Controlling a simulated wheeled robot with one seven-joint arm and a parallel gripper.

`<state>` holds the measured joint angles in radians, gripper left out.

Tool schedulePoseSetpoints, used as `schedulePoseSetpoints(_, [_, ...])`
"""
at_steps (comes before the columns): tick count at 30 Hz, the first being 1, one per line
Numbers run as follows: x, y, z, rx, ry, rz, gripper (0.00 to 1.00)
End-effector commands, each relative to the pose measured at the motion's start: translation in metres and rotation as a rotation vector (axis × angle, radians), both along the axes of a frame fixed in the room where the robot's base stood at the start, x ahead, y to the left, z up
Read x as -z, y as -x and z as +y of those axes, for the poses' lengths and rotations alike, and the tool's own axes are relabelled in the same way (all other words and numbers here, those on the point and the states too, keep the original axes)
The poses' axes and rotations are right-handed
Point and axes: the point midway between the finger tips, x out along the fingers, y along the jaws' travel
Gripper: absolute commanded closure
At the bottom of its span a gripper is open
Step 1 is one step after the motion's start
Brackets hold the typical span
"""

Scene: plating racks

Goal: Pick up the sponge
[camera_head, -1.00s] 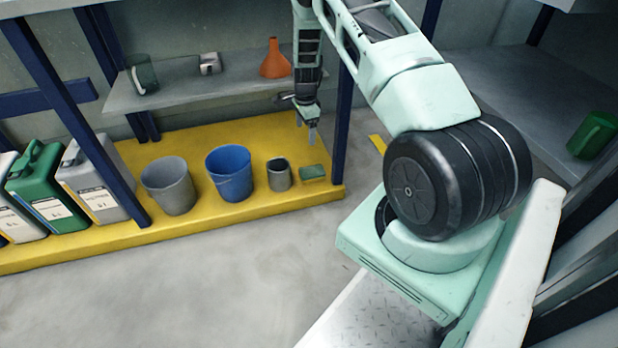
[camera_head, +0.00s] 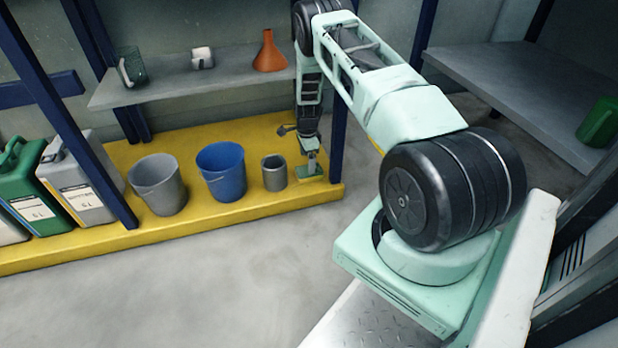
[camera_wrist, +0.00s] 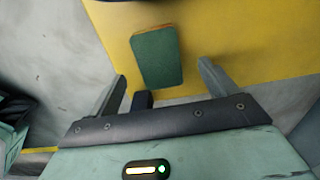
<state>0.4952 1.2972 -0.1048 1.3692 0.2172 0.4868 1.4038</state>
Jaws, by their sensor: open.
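The green sponge (camera_wrist: 157,57) lies flat on the yellow platform (camera_wrist: 235,40) in the wrist view, with a thin orange-brown edge along its far side. My gripper (camera_wrist: 162,72) is open, its two fingers spread to the left and right of the sponge's near part in this view. No contact with the sponge shows. In the head view my gripper (camera_head: 311,170) points down over the sponge (camera_head: 305,179), which it partly hides near the platform's right end. The exact height gap cannot be told.
A small grey cup (camera_head: 274,173) stands just left of the sponge, with a blue bucket (camera_head: 222,174) and a grey bucket (camera_head: 158,186) further left. A blue post (camera_head: 338,140) rises close to the right. A shelf (camera_head: 190,88) holding an orange funnel (camera_head: 269,54) is behind.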

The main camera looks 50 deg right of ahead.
Motion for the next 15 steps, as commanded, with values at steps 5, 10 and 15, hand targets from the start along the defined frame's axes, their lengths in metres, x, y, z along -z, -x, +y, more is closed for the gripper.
schedulePoseSetpoints(5, [0.011,0.002,-0.001,0.002,-0.001,-0.001,0.15])
schedulePoseSetpoints(10, [0.032,0.005,-0.003,0.002,0.000,0.000,0.15])
schedulePoseSetpoints(15, [0.052,0.005,-0.003,0.000,0.001,-0.001,0.15])
